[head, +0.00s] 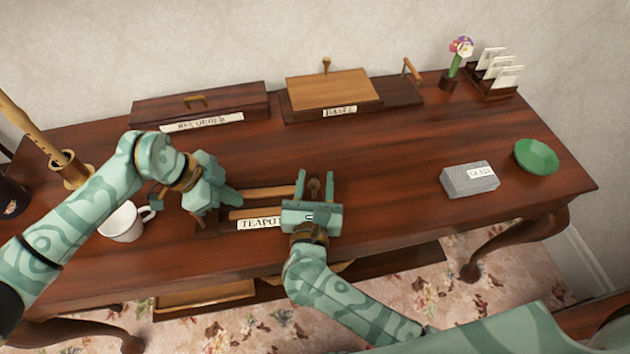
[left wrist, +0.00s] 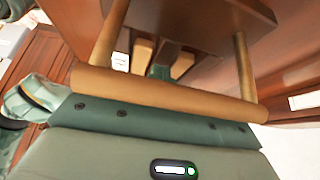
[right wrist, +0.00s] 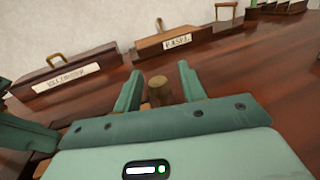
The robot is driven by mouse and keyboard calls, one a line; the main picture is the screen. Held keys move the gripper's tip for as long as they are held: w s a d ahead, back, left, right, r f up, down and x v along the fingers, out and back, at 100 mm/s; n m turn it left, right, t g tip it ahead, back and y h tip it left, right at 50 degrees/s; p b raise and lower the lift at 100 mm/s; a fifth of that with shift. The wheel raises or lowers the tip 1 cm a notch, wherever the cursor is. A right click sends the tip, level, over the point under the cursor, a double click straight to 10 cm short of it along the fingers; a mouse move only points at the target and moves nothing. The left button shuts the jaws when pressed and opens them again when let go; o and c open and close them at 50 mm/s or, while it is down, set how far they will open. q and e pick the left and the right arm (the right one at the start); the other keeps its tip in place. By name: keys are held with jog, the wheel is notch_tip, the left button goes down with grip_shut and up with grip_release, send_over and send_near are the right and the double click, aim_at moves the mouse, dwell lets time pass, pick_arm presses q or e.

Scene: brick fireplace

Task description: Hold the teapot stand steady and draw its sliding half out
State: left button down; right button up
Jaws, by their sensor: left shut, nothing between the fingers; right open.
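The teapot stand, with its light wooden rails (head: 270,191) and a "TEAPOT" label (head: 258,224), lies near the table's front edge. My left gripper (head: 236,194) is shut and empty at its left end. In the left wrist view a round wooden handle bar (left wrist: 170,95) on two posts crosses close in front of the gripper, hiding most of its fingers. My right gripper (head: 315,177) is open at the stand's right end. A small wooden knob (right wrist: 158,91) stands between its spread fingers, which are apart from it. The grippers and arms hide parts of the stand.
A white mug (head: 122,223) stands close to my left forearm. A recorder box (head: 200,104) and an easel box (head: 333,90) lie at the back. A grey box (head: 470,180) and a green dish (head: 536,157) stand right. The table's middle right is clear.

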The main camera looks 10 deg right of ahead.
pick_arm(q)
jog(key=shift+s+a+f, duration=0.15)
jog(key=shift+a+f, duration=0.05)
jog(key=shift+f, duration=0.2)
pick_arm(e)
jog(key=shift+f, duration=0.1)
grip_shut()
jog(key=d, duration=0.7)
jog(key=s+d, duration=0.1)
jog(key=d, duration=0.2)
jog(key=shift+d, duration=0.3)
grip_release()
jog(key=shift+s, duration=0.1)
jog(key=v, duration=1.2)
pick_arm(q)
jog(key=shift+r, duration=0.15)
